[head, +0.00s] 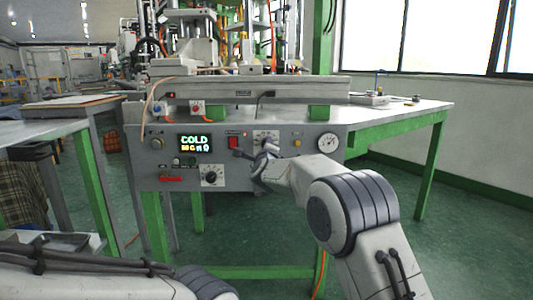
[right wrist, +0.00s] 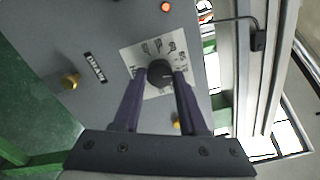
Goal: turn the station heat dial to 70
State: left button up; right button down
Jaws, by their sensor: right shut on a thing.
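The grey station panel (head: 222,152) faces me in the head view. A black dial knob (right wrist: 159,72) on a white scale plate (right wrist: 152,50) shows in the right wrist view. My right gripper (right wrist: 160,80) has its two purple fingers on either side of this knob and is shut on it. In the head view my right gripper (head: 258,153) is at the panel, just below the white scale plate (head: 266,137). The scale numbers are too small to read surely. The display (head: 195,143) reads COLD, with a second line I cannot read clearly. My left gripper is out of view.
A red switch (head: 235,142), a yellow button (head: 297,143) and a round gauge (head: 327,142) are nearby. The green-legged table (head: 405,111) extends right. The floor in front is open.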

dwell(0.4)
jog(key=shift+c, duration=2.2)
grip_release()
jog(key=s, duration=1)
jog(key=shift+s, duration=0.2)
jog(key=shift+d, duration=0.15)
